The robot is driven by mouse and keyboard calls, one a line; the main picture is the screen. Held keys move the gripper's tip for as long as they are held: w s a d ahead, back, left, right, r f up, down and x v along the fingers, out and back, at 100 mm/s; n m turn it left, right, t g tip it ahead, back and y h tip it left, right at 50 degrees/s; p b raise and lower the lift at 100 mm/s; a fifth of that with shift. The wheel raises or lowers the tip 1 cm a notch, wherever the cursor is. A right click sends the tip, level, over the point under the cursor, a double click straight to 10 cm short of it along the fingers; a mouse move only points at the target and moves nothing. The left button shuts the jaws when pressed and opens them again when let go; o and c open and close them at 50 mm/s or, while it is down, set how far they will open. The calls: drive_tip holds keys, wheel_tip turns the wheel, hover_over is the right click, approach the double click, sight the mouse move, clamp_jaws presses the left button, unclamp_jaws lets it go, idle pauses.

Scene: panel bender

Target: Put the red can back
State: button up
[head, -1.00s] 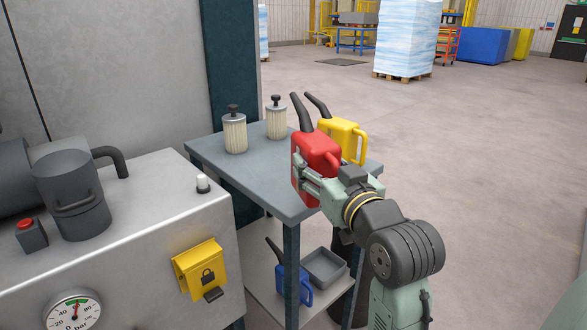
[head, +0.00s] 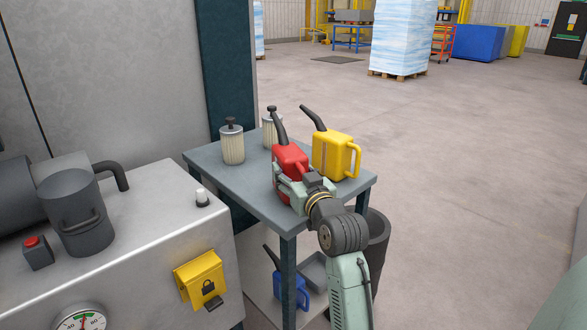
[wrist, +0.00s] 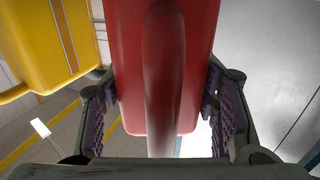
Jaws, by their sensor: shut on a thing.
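The red can (head: 290,158) with a dark spout is at the front part of the grey table top (head: 222,176) in the head view. My gripper (head: 289,190) is shut on it from the near side. In the wrist view the red can (wrist: 190,60) fills the middle, its handle toward the camera, with a finger pad on each side. I cannot tell whether its base touches the table. The yellow can (head: 332,155) stands on the table just right of it; part of it also shows in the wrist view (wrist: 45,45).
Two pale filters (head: 232,145) stand at the table's back left. A blue can (head: 291,290) and a grey tray (head: 315,270) are on the lower shelf. A dark bin (head: 376,250) stands right of the table. The grey machine (head: 150,235) is at left.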

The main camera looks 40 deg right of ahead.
drive_tip(key=shift+f, duration=0.15)
drive_tip(key=o, duration=1.6)
drive_tip(key=shift+f, duration=0.1)
drive_tip(key=shift+c, duration=0.2)
drive_tip(key=shift+r, duration=0.25)
drive_tip(key=b+v, duration=0.3)
drive_tip(key=v, duration=0.9)
drive_tip(key=shift+b, duration=0.35)
